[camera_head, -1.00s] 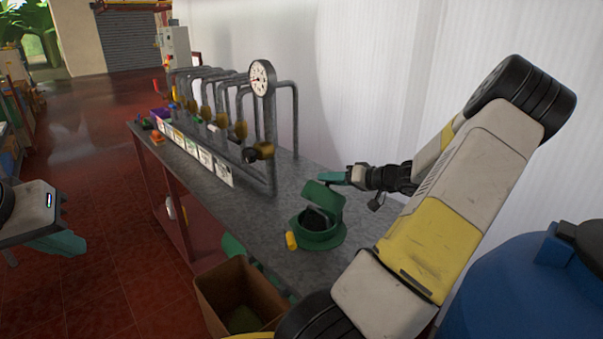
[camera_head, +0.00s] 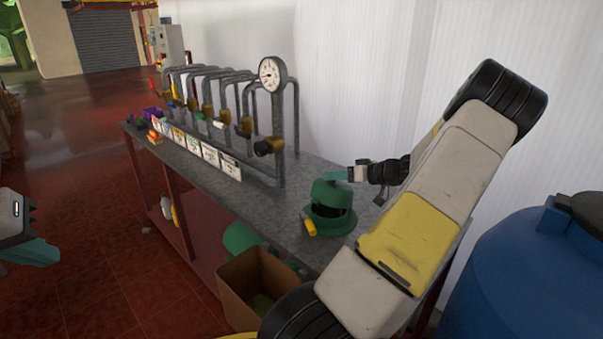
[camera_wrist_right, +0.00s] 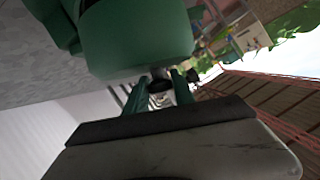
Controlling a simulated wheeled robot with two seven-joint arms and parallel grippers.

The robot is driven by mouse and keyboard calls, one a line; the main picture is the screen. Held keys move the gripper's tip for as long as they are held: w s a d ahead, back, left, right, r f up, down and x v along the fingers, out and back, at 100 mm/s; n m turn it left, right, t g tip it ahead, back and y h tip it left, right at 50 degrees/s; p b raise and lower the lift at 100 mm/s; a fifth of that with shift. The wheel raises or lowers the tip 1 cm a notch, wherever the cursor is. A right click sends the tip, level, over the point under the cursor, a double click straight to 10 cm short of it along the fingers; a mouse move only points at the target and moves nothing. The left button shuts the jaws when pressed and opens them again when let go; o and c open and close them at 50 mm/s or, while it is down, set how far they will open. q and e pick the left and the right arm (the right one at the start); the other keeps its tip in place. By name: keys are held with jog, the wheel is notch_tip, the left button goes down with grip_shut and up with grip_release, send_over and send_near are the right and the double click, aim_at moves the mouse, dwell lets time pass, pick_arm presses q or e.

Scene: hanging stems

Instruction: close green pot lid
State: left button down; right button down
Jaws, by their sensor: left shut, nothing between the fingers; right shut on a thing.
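The green pot (camera_head: 334,227) stands on the near part of the grey bench, with a yellow handle (camera_head: 309,224) at its front. Its green lid (camera_head: 330,193) is tilted over the opening, and a dark gap shows beneath. My right gripper (camera_head: 347,174) reaches in from the right at the lid's upper edge. In the right wrist view its green fingers (camera_wrist_right: 160,92) are shut on the dark knob of the lid (camera_wrist_right: 140,40). The lid hides much of the pot there. My left gripper (camera_head: 38,252) is at the left edge, shut and empty, away from the bench.
Grey pipes with valves and a round gauge (camera_head: 272,74) stand along the bench (camera_head: 235,195), left of the pot. A brown box (camera_head: 238,298) is below the bench front. A blue barrel (camera_head: 515,280) stands at the right. Red floor is open at left.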

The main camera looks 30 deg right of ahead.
aim_at(329, 184)
jog(key=shift+s+a+f, duration=0.2)
jog(key=shift+a+f, duration=0.25)
jog(key=shift+a, duration=0.15)
jog(key=shift+s+a+f, duration=0.15)
jog(key=shift+a+f, duration=0.3)
jog(key=shift+a, duration=0.1)
jog(key=shift+s+a+f, duration=0.2)
jog(key=shift+a+f, duration=0.3)
jog(key=shift+f, duration=0.25)
jog(key=c, duration=1.1)
grip_release()
jog(key=shift+s, duration=0.2)
jog(key=v, duration=0.6)
jog(key=shift+d+r, duration=0.25)
jog(key=shift+r, duration=0.2)
jog(key=shift+s+d+r, duration=0.25)
jog(key=shift+s+r, duration=0.15)
jog(key=shift+s, duration=0.1)
